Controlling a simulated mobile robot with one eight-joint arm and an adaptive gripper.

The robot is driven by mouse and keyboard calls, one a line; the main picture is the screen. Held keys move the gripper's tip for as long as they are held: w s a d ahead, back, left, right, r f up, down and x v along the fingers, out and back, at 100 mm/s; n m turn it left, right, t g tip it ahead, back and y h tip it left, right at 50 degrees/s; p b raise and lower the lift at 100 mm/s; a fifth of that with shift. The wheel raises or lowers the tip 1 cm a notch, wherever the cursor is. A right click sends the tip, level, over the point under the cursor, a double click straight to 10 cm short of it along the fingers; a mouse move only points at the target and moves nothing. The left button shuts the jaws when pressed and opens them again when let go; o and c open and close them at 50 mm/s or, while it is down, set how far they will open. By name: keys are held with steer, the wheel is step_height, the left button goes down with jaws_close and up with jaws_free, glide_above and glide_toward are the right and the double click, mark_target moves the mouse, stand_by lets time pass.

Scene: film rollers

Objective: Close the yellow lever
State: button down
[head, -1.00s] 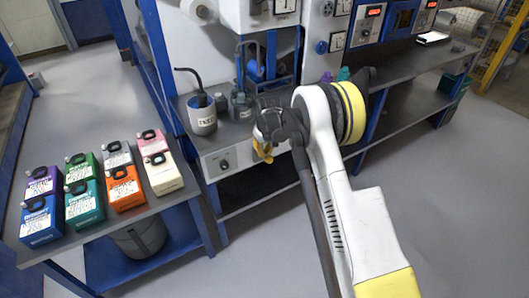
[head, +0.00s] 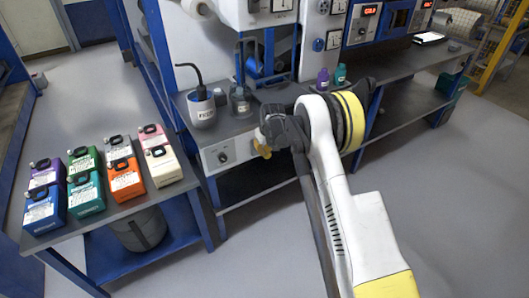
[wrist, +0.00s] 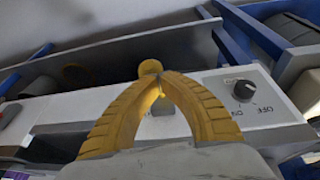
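The yellow lever (wrist: 150,68) shows in the wrist view as a round yellow knob just behind and left of my fingertips, at the front panel of a bench. A short yellow part also shows between the fingers, below the tips. My gripper (wrist: 168,76) has two curved yellow fingers whose tips come together right at the lever. Whether they pinch it or only touch it is hard to tell. In the head view my gripper (head: 262,145) is in front of the panel, right of a black dial (head: 222,157); the lever cannot be told apart from the yellow fingers there.
The dial (wrist: 243,91) is right of my fingers. Purple (head: 323,79) and teal (head: 340,75) bottles stand behind my arm. A left table (head: 120,215) holds several coloured cartons. Open floor lies right.

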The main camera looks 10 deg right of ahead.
step_height(320, 180, down, 8)
steer(key=s+b, duration=0.1)
steer(key=b, duration=0.2)
steer(key=shift+s+d+r, duration=0.2)
steer(key=shift+s+d, duration=0.1)
stand_by(0.7)
